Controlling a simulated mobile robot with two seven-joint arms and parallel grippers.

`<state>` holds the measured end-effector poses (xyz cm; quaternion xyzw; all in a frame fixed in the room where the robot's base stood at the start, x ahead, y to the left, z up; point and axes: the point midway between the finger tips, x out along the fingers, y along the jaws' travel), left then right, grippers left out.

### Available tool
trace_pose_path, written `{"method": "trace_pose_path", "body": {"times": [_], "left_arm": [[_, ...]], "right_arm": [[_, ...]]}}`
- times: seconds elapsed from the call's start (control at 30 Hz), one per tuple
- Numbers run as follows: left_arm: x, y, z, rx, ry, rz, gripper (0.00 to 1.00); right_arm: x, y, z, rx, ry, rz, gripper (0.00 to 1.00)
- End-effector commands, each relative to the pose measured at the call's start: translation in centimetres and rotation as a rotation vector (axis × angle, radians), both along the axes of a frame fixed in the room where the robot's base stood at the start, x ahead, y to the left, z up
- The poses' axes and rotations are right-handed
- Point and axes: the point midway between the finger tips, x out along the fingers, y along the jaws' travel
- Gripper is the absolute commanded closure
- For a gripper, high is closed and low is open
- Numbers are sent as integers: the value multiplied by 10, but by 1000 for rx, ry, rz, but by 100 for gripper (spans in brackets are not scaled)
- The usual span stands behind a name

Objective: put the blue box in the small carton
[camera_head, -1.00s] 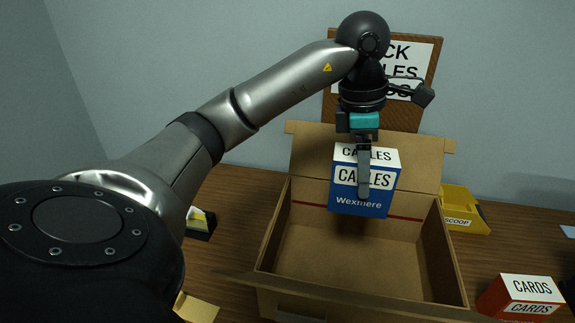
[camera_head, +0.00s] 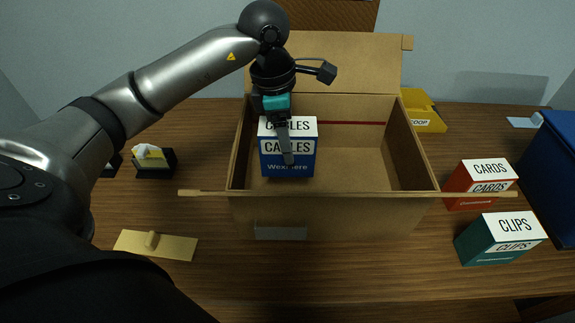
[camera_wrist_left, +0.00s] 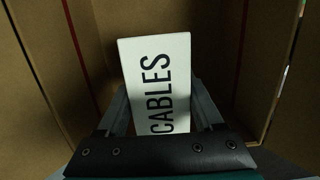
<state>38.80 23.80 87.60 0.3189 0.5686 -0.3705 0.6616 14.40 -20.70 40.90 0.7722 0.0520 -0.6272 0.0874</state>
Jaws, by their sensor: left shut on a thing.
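The blue box (camera_head: 287,165), with a white top reading CABLES, is in my left gripper (camera_head: 285,150). It is upright inside the small carton (camera_head: 335,208), towards the carton's left side. The carton is open, with its flaps spread. In the left wrist view the box's white top (camera_wrist_left: 158,85) sits between the two fingers (camera_wrist_left: 162,112), with brown carton walls around it. I cannot tell whether the box's underside touches the carton floor. My right gripper is not in view.
A red CARDS box (camera_head: 478,186) and a green CLIPS box (camera_head: 497,240) stand right of the carton. A yellow scoop bin (camera_head: 423,112) is behind it. A flat tan piece with a knob (camera_head: 155,245) and a black holder (camera_head: 153,161) lie left. A dark blue container (camera_head: 550,170) is far right.

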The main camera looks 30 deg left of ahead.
Motion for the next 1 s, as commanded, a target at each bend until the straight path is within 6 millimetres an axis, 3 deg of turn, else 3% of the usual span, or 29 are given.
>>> {"method": "trace_pose_path", "body": {"times": [0.1, 0.37, 0.6, 1.0], "left_arm": [[0, 0, -20, 0, 2, 1, 96], [0, 0, -35, -1, 1, 1, 96], [0, 0, -61, 0, 2, 1, 96], [0, 0, -66, 1, -1, 0, 96]], "right_arm": [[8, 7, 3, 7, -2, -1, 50], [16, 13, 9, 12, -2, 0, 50], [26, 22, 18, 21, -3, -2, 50], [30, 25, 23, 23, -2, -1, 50]]}}
